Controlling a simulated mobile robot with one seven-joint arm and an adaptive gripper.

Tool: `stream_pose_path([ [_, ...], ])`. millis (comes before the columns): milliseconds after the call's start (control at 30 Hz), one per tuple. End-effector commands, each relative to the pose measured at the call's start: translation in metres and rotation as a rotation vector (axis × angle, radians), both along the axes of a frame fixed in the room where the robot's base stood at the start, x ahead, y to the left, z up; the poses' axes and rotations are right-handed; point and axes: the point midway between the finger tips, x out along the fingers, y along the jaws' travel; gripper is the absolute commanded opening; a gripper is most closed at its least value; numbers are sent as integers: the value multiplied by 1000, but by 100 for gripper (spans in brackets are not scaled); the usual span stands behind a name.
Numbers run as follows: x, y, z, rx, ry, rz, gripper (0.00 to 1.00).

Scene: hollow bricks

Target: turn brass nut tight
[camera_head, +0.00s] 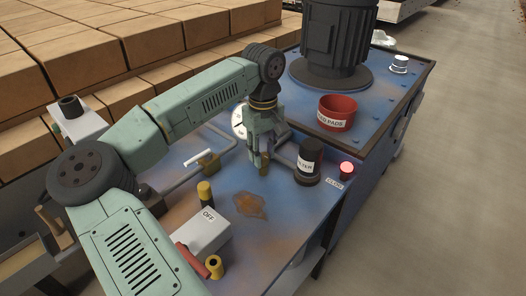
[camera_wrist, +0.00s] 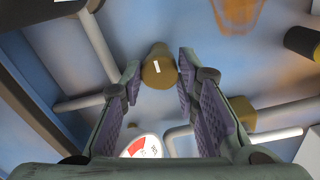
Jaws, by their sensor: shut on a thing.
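The brass nut (camera_wrist: 158,72) is a round brass-coloured piece with a short white mark on its face, in line with pipework on the blue surface. In the wrist view it sits between the tips of my gripper (camera_wrist: 158,80), which is shut on it. In the head view my gripper (camera_head: 259,158) points down over the blue bench top, and its fingers mostly hide the nut. How tight the nut is cannot be told.
A brass valve (camera_head: 209,162) with a white handle (camera_head: 199,157) stands left of my gripper. A black-capped jar (camera_head: 308,162) stands close on its right, near a lit red button (camera_head: 346,169). A round gauge (camera_wrist: 142,147) lies close by. A grey OFF box (camera_head: 204,232) is in front.

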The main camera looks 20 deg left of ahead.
Motion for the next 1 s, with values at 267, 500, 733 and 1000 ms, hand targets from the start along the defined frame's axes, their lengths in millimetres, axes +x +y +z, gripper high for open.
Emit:
stream_pose_path([
  [267,0,0,0,0,-1,-1,34],
  [500,0,0,0,0,0,0,49],
  [733,0,0,0,0,0,0,49],
  [1000,0,0,26,2,-2,1,49],
])
